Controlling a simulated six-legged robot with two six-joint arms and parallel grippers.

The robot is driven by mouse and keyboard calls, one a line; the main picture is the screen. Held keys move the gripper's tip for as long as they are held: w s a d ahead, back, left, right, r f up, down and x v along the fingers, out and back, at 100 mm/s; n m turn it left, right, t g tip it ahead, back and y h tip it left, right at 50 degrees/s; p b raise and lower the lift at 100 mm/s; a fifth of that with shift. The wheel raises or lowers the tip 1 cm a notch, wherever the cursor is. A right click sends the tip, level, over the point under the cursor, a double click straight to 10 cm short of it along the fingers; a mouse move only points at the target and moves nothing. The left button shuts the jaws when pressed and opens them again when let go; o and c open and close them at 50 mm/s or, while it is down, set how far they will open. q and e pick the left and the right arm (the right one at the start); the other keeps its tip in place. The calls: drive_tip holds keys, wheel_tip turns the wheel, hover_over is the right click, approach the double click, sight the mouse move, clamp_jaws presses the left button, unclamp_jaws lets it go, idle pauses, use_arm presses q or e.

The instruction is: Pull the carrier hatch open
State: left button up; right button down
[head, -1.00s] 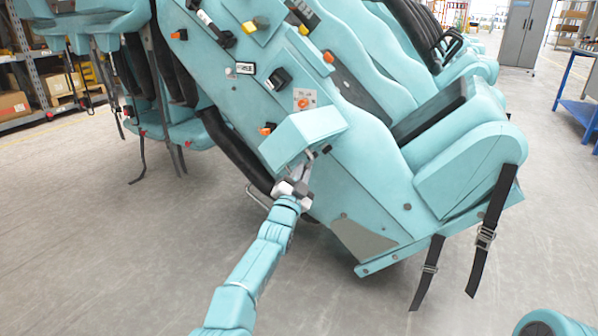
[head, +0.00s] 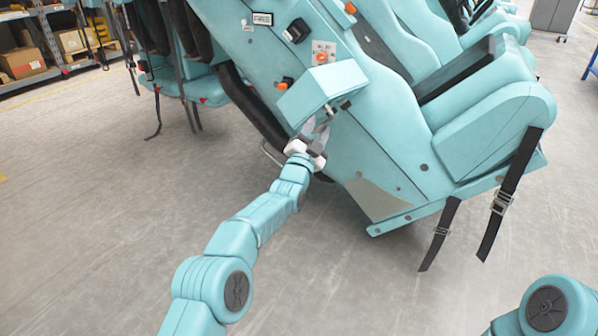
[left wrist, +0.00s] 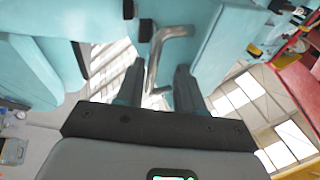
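The teal, box-shaped hatch (head: 322,92) sticks out from the tilted side panel of the teal coaster carrier (head: 385,160) in the head view. My left gripper (head: 317,126) is just below its lower edge. In the left wrist view, a bent metal handle bar (left wrist: 172,45) hangs from a teal surface and runs down between the fingertips of my left gripper (left wrist: 158,78). The fingers stand apart, with gaps beside the bar. I cannot tell if either finger touches it. My right gripper is out of view.
Switches and an orange knob (head: 320,58) sit on the panel above the hatch. A teal seat (head: 490,120) with hanging black straps (head: 510,195) is at right. Shelves with boxes (head: 22,63) stand at far left. The grey floor (head: 120,220) in front is clear.

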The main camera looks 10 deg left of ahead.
use_arm(q)
drive_tip(key=p+v, duration=0.1)
drive_tip(key=v, duration=1.4)
drive_tip(key=shift+p, duration=0.4)
drive_tip(key=shift+a, duration=0.1)
